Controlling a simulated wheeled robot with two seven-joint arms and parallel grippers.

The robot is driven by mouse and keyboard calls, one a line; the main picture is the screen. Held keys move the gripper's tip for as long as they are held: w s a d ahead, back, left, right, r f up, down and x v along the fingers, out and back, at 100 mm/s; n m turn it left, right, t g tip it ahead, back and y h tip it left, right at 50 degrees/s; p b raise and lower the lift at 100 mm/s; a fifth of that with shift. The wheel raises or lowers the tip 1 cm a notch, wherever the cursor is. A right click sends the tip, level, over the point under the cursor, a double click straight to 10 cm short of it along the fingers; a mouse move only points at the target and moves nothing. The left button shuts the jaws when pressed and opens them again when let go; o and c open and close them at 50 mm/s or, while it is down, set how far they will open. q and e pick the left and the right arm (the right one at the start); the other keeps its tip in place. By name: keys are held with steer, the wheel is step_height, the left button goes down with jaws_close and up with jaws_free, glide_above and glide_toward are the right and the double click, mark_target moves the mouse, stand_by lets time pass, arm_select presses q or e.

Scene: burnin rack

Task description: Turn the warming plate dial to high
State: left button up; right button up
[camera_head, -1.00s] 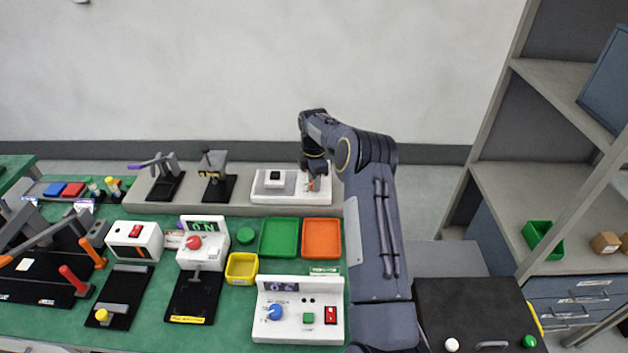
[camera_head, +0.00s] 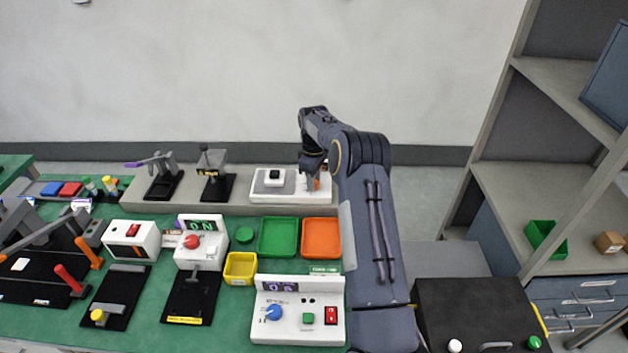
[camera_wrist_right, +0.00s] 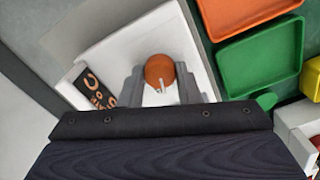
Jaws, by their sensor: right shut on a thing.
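The dial's white pointer line faces the lower edge of that view. My right gripper (camera_head: 313,174) is over the dial, its fingers shut on the dial's two sides. A black label panel with orange characters (camera_wrist_right: 95,90) is beside it, partly legible. My left gripper is not in view.
Green (camera_head: 279,238) and orange (camera_head: 321,238) trays lie in front of the ledge. A white panel with a blue knob (camera_head: 300,325) stands nearer. Several lever fixtures stand to the left. A grey shelf unit (camera_head: 560,160) stands at the right.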

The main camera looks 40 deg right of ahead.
steer(key=m, duration=0.7)
steer(key=shift+r, duration=0.1)
steer(key=m, duration=0.4)
steer(key=shift+m, duration=1.9)
steer(key=shift+w, duration=0.1)
steer(key=o, duration=1)
step_height(320, 180, up, 8)
steer(key=shift+f+b, duration=0.1)
steer(key=shift+b, duration=0.5)
